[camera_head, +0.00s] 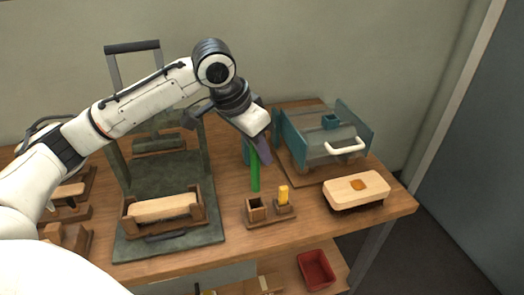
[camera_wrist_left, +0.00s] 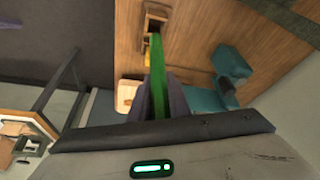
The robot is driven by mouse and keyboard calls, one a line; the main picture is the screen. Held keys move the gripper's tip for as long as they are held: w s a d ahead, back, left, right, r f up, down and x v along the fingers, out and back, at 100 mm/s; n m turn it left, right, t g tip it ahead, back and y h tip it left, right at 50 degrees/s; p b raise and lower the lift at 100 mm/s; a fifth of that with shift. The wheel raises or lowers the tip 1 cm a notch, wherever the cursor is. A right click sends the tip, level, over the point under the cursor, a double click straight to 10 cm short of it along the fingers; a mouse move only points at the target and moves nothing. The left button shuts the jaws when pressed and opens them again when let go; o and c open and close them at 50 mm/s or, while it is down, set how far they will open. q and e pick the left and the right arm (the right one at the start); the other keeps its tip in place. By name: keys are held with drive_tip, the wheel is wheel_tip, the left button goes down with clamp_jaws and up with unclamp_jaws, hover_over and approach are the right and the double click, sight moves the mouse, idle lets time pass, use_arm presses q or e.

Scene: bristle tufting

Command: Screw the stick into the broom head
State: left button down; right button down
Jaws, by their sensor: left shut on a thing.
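My left gripper (camera_head: 262,150) is shut on a green stick (camera_head: 255,172) and points down over the table. The stick hangs roughly upright, its lower end just above or behind a small square wooden holder (camera_head: 257,219); I cannot tell whether they touch. In the left wrist view the stick (camera_wrist_left: 158,70) runs out from between the fingers (camera_wrist_left: 160,103) towards the holder (camera_wrist_left: 156,12). A pale wooden block with dark bristles (camera_head: 342,189), likely the broom head, lies at the right with a brown patch on top, apart from the stick. My right gripper is not in view.
A yellow piece (camera_head: 283,194) stands in a second small holder. A teal device (camera_head: 310,150) with a white handle stands behind. A green-framed press (camera_head: 170,240) at the left holds another pale block (camera_head: 160,208). A red bin (camera_head: 316,270) sits below the table's front edge.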

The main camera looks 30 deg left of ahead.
use_arm(q)
drive_tip(key=s+d+n+y, duration=0.1)
drive_tip(key=s+d+n, duration=0.2)
drive_tip(key=s+d, duration=0.4)
drive_tip(key=shift+d+f+n, duration=0.3)
drive_tip(key=shift+d+f, duration=0.15)
drive_tip(key=shift+d, duration=0.8)
drive_tip(key=shift+s, duration=0.1)
